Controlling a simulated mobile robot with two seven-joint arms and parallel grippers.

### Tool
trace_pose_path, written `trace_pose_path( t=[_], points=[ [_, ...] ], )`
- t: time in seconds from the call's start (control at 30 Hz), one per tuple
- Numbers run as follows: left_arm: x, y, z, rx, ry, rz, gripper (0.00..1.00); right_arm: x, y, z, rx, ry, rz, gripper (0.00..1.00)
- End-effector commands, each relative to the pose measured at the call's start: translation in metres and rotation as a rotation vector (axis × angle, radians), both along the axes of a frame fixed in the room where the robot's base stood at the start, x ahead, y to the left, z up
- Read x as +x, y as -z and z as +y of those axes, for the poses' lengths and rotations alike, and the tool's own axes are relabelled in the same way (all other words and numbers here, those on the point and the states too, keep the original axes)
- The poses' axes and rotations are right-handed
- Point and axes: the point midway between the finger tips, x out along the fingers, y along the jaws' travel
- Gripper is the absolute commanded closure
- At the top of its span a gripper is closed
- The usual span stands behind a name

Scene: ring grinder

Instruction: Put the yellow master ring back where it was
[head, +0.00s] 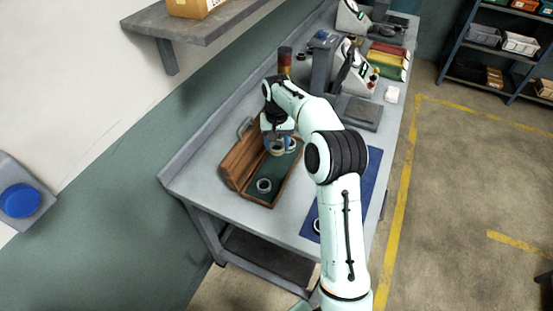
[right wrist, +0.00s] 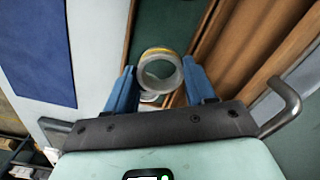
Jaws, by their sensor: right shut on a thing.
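The yellow master ring (right wrist: 160,51), a pale metal ring with a yellow band, is held between the blue fingers of my right gripper (right wrist: 160,84) in the right wrist view. In the head view, my right gripper (head: 280,145) is over the far part of the open wooden case (head: 238,163) with a dark green lining. The ring is mostly hidden there by the fingers. I cannot tell whether it touches the lining. A second grey ring (head: 264,186) sits in the near part of the case. My left gripper is not in view.
A blue mat (head: 374,180) lies right of the case, with a ring (head: 317,226) at its near edge, partly behind my arm. Measuring devices and a red-and-black post (head: 285,62) stand farther back on the bench. The case's raised side is at the left.

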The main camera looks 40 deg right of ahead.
Motion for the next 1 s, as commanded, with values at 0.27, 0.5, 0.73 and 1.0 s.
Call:
trace_pose_path(
  t=[0.27,0.5,0.73,1.0],
  points=[
    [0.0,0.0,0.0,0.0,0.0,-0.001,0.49,0.001,0.04,0.0,-0.001,0.0,-0.001,0.85],
    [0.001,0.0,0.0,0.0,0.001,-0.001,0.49,0.0,0.073,0.0,0.0,-0.001,0.001,0.85],
    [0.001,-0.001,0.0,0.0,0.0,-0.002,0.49,0.001,0.084,0.0,-0.001,-0.001,-0.002,0.85],
    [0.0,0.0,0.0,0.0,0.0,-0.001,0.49,0.0,0.087,0.0,-0.001,-0.001,-0.001,0.85]
  ],
)
